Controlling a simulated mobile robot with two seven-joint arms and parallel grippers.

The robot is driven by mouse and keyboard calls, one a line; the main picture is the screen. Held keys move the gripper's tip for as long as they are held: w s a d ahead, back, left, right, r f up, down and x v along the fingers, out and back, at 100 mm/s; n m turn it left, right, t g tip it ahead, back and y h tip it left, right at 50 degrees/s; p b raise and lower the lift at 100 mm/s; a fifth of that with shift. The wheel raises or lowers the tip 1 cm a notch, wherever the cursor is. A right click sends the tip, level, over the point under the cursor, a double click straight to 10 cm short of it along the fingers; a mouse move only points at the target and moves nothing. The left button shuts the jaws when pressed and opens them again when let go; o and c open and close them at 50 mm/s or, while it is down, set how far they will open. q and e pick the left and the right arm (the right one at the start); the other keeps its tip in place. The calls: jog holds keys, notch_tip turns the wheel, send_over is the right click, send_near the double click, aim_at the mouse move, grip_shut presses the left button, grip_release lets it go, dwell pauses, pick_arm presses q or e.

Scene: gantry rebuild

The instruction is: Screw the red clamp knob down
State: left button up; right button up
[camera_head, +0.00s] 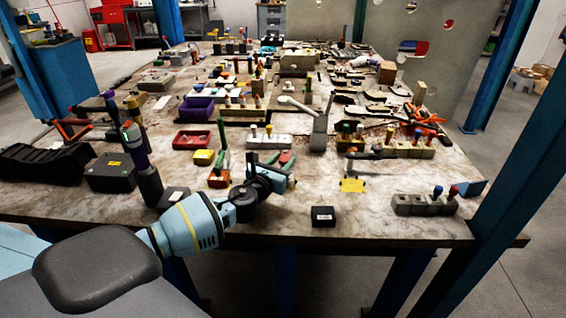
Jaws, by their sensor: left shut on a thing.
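My left arm comes in from the lower left over the table's front edge. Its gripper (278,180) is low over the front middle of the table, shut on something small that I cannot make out. Red and green pieces (286,160) show just behind the gripper; I cannot tell whether they touch it. A red-topped knob (453,190) stands upright on a row of grey blocks (423,205) at the front right, well apart from the gripper. I cannot tell which red part is the clamp knob. My right gripper is not in view.
An orange-based green-handled tool (219,177) stands left of the gripper. A black box (323,216) and a yellow block (352,185) lie to its right. A dark upright tool (143,165) stands near my arm. A blue post (490,170) rises at right.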

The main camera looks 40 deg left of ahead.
pick_arm(q)
jog(key=m+h, duration=0.1)
jog(key=h+b, duration=0.1)
jog(key=m+h+b, duration=0.1)
jog(key=h, duration=0.1)
jog(key=shift+a+f+m, duration=0.25)
jog(key=shift+f+m, duration=0.05)
jog(key=shift+r+h+b, duration=0.1)
jog(key=shift+h+b, duration=0.2)
jog(key=shift+b, duration=0.05)
jog(key=shift+r+m, duration=0.2)
jog(key=shift+m, duration=0.1)
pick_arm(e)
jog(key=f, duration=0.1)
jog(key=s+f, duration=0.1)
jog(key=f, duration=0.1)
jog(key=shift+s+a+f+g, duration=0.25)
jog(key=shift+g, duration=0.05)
pick_arm(q)
jog(key=o, duration=0.7)
jog(key=shift+r, duration=0.1)
jog(key=shift+o, duration=0.6)
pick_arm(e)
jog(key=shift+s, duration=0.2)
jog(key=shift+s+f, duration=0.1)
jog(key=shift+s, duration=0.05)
